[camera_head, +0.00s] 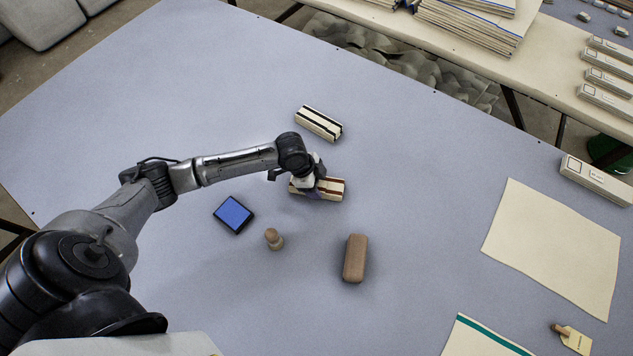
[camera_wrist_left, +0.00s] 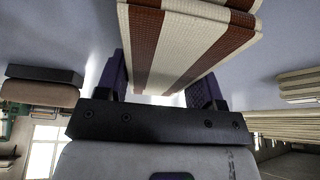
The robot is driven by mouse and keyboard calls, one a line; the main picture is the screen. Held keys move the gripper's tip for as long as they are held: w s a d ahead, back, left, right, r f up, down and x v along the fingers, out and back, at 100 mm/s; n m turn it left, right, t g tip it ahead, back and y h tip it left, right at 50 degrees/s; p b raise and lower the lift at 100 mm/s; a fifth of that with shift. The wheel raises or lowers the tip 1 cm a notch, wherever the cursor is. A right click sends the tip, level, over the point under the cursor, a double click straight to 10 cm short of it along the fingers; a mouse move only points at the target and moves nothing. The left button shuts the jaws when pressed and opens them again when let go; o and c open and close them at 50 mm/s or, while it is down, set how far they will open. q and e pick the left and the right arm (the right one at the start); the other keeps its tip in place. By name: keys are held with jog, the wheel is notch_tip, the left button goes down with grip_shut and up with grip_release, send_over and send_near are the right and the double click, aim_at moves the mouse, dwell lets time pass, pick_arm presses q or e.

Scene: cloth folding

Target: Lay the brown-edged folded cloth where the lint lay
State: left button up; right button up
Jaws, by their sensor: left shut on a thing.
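The brown-edged folded cloth (camera_head: 334,189) is a small cream bundle with brown stripes near the middle of the grey-blue table (camera_head: 150,90). My left gripper (camera_head: 311,188) is shut on it from above, at its left part. In the left wrist view the cloth (camera_wrist_left: 185,45) sits between the two dark purple fingers of the gripper (camera_wrist_left: 162,85). I cannot tell whether the cloth touches the table or hangs just above it. No lint shows on the table. My right gripper is out of view.
A black-striped folded cloth (camera_head: 318,123) lies just behind. A blue pad (camera_head: 233,214), a wooden stamp (camera_head: 274,239) and a brown block (camera_head: 355,258) lie in front. A cream sheet (camera_head: 555,245), a teal-striped cloth (camera_head: 480,338) and a tag (camera_head: 574,340) lie right. The table's far left is bare.

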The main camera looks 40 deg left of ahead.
pick_arm(q)
jog(key=shift+f, duration=0.15)
jog(key=o, duration=1)
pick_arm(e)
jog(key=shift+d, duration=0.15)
pick_arm(q)
jog(key=shift+o, duration=0.2)
jog(key=p+v, duration=0.2)
jog(key=v, duration=0.9)
jog(key=shift+p, duration=0.4)
jog(key=shift+s+a+r, duration=0.1)
jog(key=shift+a+r, duration=0.15)
jog(key=shift+r, duration=0.35)
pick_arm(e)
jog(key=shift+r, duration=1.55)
